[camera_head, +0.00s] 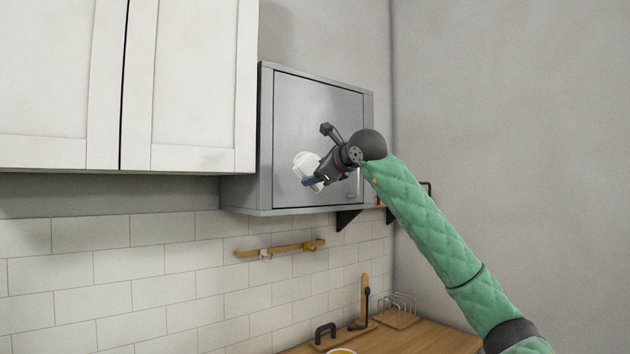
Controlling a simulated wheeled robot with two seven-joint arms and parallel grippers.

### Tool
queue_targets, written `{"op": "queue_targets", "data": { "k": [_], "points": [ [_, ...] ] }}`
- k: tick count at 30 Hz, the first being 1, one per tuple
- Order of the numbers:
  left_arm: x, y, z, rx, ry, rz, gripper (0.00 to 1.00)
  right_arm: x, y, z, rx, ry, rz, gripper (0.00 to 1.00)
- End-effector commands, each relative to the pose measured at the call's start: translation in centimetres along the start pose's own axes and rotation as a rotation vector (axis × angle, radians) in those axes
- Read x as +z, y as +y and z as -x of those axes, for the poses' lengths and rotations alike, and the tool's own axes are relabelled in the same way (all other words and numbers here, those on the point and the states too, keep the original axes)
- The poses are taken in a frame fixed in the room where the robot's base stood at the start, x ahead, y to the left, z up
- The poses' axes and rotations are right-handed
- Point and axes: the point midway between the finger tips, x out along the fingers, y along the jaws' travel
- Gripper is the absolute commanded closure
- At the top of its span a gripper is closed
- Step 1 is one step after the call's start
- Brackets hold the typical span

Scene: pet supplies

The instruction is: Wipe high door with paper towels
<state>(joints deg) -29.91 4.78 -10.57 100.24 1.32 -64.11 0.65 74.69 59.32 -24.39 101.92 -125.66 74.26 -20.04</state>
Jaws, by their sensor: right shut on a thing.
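A grey cabinet (267,150) hangs high on the back wall, and its flat grey door (300,115) is shut. A small handle shows near the door's lower right. My right arm reaches up from the lower right in a green quilted sleeve. My right gripper (312,180) is shut on a white paper towel (304,163) in front of the lower middle of the door. I cannot tell whether the towel touches the door. The gripper and wrist hide part of the door. My left gripper is not in view.
White cupboards (190,80) hang at the upper left beside the grey cabinet. A wooden rail (281,250) is on the tiled wall below. A wooden counter (425,340) holds a rack (400,308) and other small items. The plain wall at the right is clear.

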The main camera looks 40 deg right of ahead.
Motion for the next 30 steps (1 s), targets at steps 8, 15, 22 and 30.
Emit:
{"op": "queue_targets", "data": {
  "k": [8,15,22,30],
  "points": [
    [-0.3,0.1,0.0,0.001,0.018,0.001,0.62,1.1,-0.7,0.2,-0.048,-0.125,0.008,0.59],
    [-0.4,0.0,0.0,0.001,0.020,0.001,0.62,1.3,-0.8,0.3,-0.098,-0.191,0.007,0.59],
    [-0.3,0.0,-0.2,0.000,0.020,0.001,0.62,1.4,-0.9,0.2,-0.124,-0.218,0.006,0.59],
    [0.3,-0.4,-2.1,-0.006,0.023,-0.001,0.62,1.8,-1.2,-1.1,-0.122,-0.217,0.005,0.59]
  ]
}}
